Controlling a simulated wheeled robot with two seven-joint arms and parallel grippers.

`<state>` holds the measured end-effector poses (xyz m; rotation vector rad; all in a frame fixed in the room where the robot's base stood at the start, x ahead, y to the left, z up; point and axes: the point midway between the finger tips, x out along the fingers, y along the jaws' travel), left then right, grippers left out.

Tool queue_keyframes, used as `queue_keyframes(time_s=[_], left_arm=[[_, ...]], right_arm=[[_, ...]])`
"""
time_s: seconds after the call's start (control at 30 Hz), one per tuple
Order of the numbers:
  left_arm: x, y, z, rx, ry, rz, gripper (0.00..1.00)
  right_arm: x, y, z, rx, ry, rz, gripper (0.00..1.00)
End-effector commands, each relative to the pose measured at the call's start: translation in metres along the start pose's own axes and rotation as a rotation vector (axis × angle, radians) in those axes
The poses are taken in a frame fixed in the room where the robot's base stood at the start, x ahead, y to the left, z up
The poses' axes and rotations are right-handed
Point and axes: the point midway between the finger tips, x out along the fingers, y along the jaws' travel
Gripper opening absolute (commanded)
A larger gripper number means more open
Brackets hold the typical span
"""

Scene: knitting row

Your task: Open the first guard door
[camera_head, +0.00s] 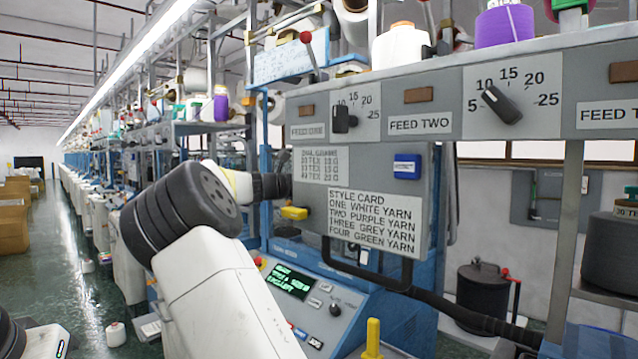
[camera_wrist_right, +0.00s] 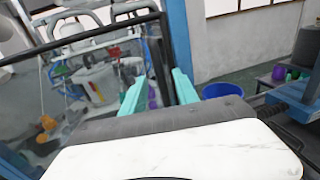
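In the right wrist view a clear panel with a dark frame (camera_wrist_right: 80,41), which looks like a guard door, fills the left half. Its dark upright edge (camera_wrist_right: 158,62) comes down between the two teal fingers of my right gripper (camera_wrist_right: 160,84). The fingers are apart; I cannot tell whether either touches the frame. In the head view my right arm reaches to the machine beside the style card panel (camera_head: 376,228), and its fingers are hidden there. My left gripper is out of view.
A control console (camera_head: 300,290) with a green display stands below the style card. A dark bent bar (camera_head: 368,274) hangs under the card panel. A blue bucket (camera_wrist_right: 222,90) stands beyond the right finger.

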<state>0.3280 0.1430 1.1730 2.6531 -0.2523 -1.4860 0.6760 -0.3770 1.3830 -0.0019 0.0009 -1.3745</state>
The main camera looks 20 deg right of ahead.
Motion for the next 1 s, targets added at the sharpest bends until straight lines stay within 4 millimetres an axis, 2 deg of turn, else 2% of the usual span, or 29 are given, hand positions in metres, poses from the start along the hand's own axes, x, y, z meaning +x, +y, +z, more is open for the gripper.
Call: queue_keyframes(time_s=[0.1,0.23,0.6,0.67,0.8,1.0], left_arm=[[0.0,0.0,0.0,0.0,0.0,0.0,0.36],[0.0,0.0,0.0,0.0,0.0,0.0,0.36],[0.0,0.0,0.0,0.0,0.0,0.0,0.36],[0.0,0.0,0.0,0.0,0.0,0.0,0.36],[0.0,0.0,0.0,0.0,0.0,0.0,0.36],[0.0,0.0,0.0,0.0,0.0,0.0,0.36]], right_arm=[[0.021,-0.001,0.0,-0.001,-0.001,-0.003,0.36],[0.035,0.0,0.0,-0.001,-0.001,-0.001,0.36],[0.042,0.0,0.0,-0.001,0.0,0.0,0.36],[0.042,0.0,0.0,-0.001,0.0,0.0,0.26],[0.042,0.0,0.0,-0.001,0.0,0.001,0.0],[0.041,0.0,0.0,-0.001,0.0,0.001,0.0]])
